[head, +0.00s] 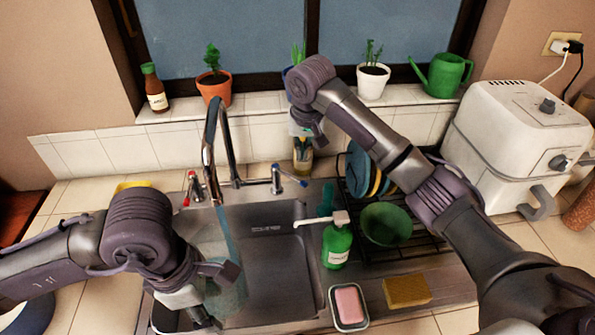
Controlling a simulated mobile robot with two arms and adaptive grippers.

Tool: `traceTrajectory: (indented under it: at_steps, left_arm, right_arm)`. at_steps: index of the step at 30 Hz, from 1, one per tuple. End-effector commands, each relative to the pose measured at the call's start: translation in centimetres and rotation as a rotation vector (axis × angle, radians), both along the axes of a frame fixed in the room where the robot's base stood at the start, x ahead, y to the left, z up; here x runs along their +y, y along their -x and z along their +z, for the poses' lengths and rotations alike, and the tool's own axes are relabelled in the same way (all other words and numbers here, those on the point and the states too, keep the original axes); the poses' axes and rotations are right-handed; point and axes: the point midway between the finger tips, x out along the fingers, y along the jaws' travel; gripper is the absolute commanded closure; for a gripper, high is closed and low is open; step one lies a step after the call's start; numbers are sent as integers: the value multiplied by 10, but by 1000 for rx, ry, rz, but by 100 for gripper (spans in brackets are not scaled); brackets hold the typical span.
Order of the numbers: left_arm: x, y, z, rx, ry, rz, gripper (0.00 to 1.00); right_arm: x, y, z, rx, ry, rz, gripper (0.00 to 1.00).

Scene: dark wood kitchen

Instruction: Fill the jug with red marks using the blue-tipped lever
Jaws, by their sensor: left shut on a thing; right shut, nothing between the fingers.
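A clear, see-through jug (232,296) is in the left part of the sink, under the tap (211,140), partly hidden by my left arm. I cannot make out its red marks or its water level. A bluish stream of water (223,232) runs from the spout down towards it. My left gripper (205,318) is shut at the jug's near side, apparently on the jug; the grip is mostly hidden. The blue-tipped lever (291,177) is right of the spout, the red-tipped lever (190,188) left. My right gripper (304,134) is shut and empty, above and behind the blue-tipped lever.
A green soap bottle (337,243), pink soap in a dish (348,306) and a yellow sponge (406,291) are right of the basin. A dish rack (420,242) holds plates and a green bowl (386,224).

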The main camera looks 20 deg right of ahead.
Motion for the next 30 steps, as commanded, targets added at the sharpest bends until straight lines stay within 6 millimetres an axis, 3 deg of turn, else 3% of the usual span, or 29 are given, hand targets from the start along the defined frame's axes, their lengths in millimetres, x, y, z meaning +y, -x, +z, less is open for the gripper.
traceTrajectory:
  at_steps: [6, 12, 20, 30]
  left_arm:
    - [0, -1, 1, -3, 2, 0, 100]
    - [0, -1, 1, -3, 2, 0, 100]
    - [0, -1, 1, -3, 2, 0, 100]
    - [0, -1, 1, -3, 2, 0, 100]
  right_arm:
    - [-2, -17, 1, -7, 64, -484, 100]
    - [-7, -24, 5, -52, 99, -743, 100]
    - [-14, -28, -10, -66, 108, -813, 100]
    - [-34, -40, -76, -64, 107, -810, 100]
